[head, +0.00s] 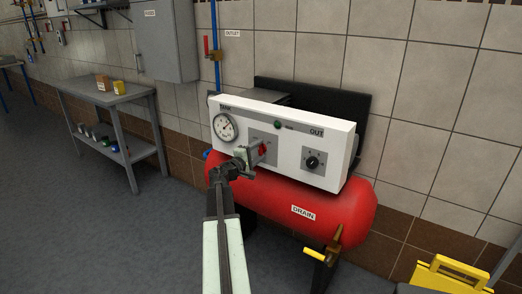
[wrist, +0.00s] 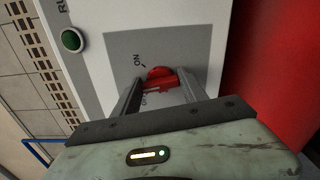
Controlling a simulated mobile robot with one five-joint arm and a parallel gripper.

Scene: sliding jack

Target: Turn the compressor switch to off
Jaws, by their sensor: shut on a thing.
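The compressor is a red tank (head: 335,210) under a white control panel (head: 290,165). The red switch (head: 264,147) sits on a grey plate in the panel, between the gauge and the black knob. In the wrist view the red switch (wrist: 160,74) is between my fingers. My gripper (wrist: 160,84) is shut on it, one finger on each side. The word ON shows beside the switch; a second label is mostly hidden by the switch and a finger. In the head view my gripper (head: 257,153) reaches the panel and partly covers the switch.
A green button (wrist: 72,41) is on the panel near the switch, and a black knob (head: 314,160) is to the right. A brass drain valve (head: 333,243) juts out below the tank. A grey table (head: 120,98) stands at the left; a yellow case (head: 450,275) is at the lower right.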

